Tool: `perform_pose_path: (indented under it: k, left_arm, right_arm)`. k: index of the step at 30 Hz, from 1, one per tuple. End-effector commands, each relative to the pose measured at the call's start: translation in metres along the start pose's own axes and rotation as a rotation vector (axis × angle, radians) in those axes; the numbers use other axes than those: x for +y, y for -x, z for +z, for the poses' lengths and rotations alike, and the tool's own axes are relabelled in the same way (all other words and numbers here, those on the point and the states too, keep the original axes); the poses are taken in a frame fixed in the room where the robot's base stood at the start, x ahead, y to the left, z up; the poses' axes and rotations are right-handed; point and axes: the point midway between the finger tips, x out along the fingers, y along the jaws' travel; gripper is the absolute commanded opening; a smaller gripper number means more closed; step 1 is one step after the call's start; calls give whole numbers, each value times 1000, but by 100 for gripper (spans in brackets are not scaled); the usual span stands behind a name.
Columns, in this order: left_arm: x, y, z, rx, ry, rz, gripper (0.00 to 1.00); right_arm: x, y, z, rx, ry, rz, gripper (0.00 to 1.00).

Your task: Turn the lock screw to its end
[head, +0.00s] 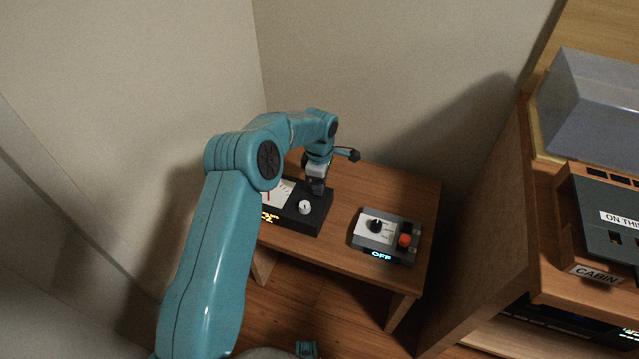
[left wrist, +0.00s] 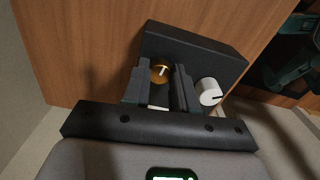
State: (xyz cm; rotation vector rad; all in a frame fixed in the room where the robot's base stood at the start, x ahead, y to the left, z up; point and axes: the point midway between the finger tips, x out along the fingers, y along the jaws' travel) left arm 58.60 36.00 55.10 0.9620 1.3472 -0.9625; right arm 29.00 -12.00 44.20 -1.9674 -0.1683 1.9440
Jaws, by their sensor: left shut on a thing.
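The lock screw (left wrist: 160,72) is a round brass-coloured head with a pale slot mark, on top of a black box (left wrist: 200,57) in the left wrist view. My left gripper (left wrist: 160,80) points down at the box, with one dark finger on each side of the screw, and is shut on it. In the head view my left gripper (head: 317,188) is at the back right of the black box (head: 312,222) and hides the screw.
A white knob (head: 305,207) stands close beside the gripper on the black box, next to a dial. A grey box with a black knob and red button (head: 405,240) is to the right on the wooden table (head: 405,190). Walls close in behind and left.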

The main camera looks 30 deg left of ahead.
Motion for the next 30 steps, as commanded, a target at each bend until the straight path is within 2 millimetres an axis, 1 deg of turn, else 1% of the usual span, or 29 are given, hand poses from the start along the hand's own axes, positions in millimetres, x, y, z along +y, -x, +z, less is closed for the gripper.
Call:
perform_pose_path:
  k: [9, 25, 26, 27, 28, 30]
  left_arm:
    - [1, 1, -2, 3, 111, 3, 0]
    - [1, 1, -2, 3, 131, 3, 0]
    - [1, 1, -2, 3, 131, 3, 33]
    - [1, 1, -2, 3, 131, 3, 46]
    - [1, 1, -2, 3, 131, 2, 53]
    - [0, 1, -1, 2, 131, 2, 53]
  right_arm:
    - [1, -2, 0, 0, 0, 0, 43]
    - [1, -2, 0, 0, 0, 0, 43]
    - [1, -2, 0, 0, 0, 0, 43]
    - [1, -2, 0, 0, 0, 0, 43]
    - [1, -2, 0, 0, 0, 0, 43]
    - [1, -2, 0, 0, 0, 0, 43]
